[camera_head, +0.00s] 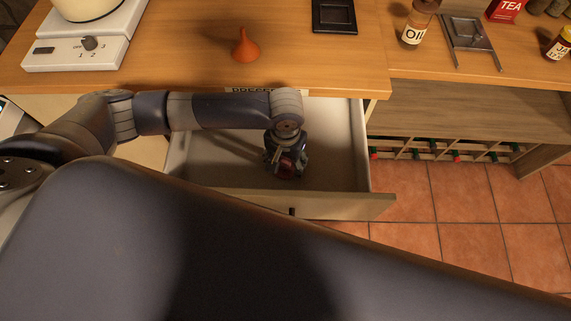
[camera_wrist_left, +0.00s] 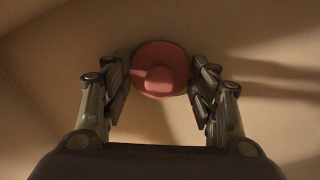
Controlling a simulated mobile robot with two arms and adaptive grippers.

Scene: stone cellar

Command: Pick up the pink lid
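The pink lid (camera_wrist_left: 160,70) is round with a raised knob, and lies inside the open drawer (camera_head: 345,150). In the head view only a small part of the lid (camera_head: 287,167) shows under my left gripper (camera_head: 285,170), which reaches down into the drawer. In the left wrist view my left gripper (camera_wrist_left: 160,78) has its fingers apart, one on each side of the lid and very close to its rim. Whether they touch it is hard to tell. My right gripper is not in view.
Above the drawer is a wooden counter (camera_head: 310,65) with an orange funnel (camera_head: 244,47), a white scale (camera_head: 80,50), a black tray (camera_head: 334,15) and an oil bottle (camera_head: 416,24). A bottle rack (camera_head: 440,150) stands at right over open tiled floor (camera_head: 470,210).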

